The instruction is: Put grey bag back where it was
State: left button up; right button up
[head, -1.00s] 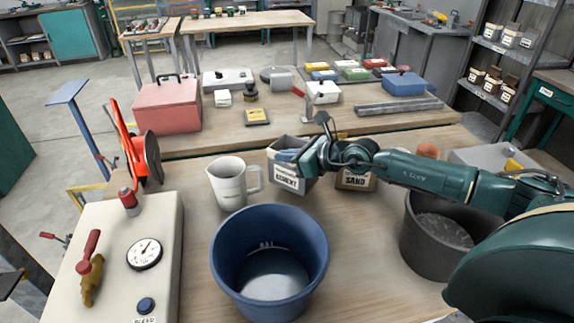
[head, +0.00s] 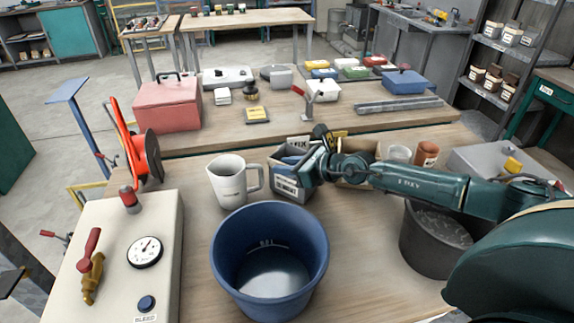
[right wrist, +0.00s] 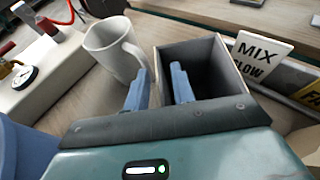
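The grey bag (head: 291,187), an open-topped box shape with a printed label, stands on the near bench beside the white jug (head: 229,183). Its dark, empty-looking inside shows in the right wrist view (right wrist: 205,65). My right gripper (head: 296,158) is at its top. In the right wrist view, the blue fingers (right wrist: 160,85) stand apart with a gap between them. One is outside the bag's left wall and the other is at its opening, so they straddle that wall. Contact is hard to tell. My left gripper is not in view.
A blue bucket (head: 312,262) stands in front of the bag. Another bag (head: 358,160) is partly behind my right arm, with a clear cup (head: 398,154) and brown cup (head: 427,153). A MIX sign (right wrist: 262,48) stands behind the grey bag. A dark bucket (head: 425,250) is at right.

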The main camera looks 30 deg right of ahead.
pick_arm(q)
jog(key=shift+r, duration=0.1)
pick_arm(e)
jog(key=shift+r, duration=0.1)
